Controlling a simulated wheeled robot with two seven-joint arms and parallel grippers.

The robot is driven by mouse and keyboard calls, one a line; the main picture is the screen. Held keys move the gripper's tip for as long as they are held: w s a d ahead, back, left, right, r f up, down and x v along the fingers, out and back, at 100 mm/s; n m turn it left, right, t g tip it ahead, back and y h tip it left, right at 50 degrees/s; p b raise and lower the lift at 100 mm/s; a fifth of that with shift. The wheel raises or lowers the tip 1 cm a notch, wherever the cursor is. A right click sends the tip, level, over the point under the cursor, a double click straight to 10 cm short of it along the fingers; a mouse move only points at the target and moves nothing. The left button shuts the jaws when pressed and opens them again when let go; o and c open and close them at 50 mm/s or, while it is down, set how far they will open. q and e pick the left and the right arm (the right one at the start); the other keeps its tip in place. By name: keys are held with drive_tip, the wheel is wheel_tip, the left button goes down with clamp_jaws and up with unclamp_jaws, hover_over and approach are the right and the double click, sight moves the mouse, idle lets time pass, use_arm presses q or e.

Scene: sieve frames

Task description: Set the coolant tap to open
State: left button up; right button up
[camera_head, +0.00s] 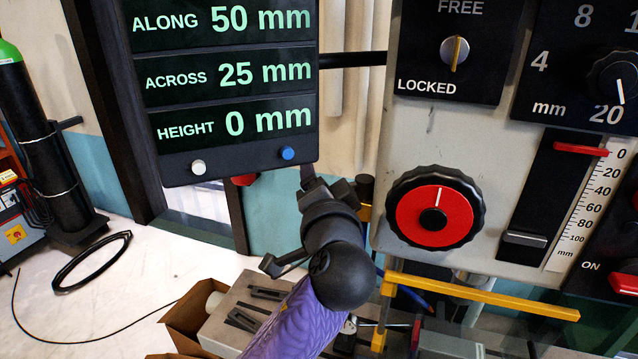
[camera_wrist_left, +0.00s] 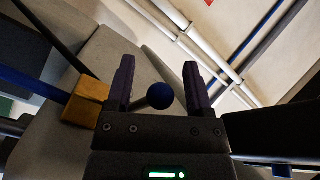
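No part labelled as the coolant tap is readable in either view. My right gripper is in neither view.
A display box (camera_head: 235,95) hangs left of the wrist. A machine panel with a red dial (camera_head: 434,216), slider (camera_head: 525,239) and FREE/LOCKED switch (camera_head: 454,54) stands right. A yellow bar (camera_head: 480,292) crosses below it. A yellow block (camera_wrist_left: 87,101) sits left of the fingers.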

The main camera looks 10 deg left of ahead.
use_arm(q)
drive_tip(key=shift+s, duration=0.1)
drive_tip(key=b+v, duration=0.2)
drive_tip(key=v, duration=0.7)
drive_tip(key=shift+s, duration=0.35)
drive_tip(key=shift+d, duration=0.15)
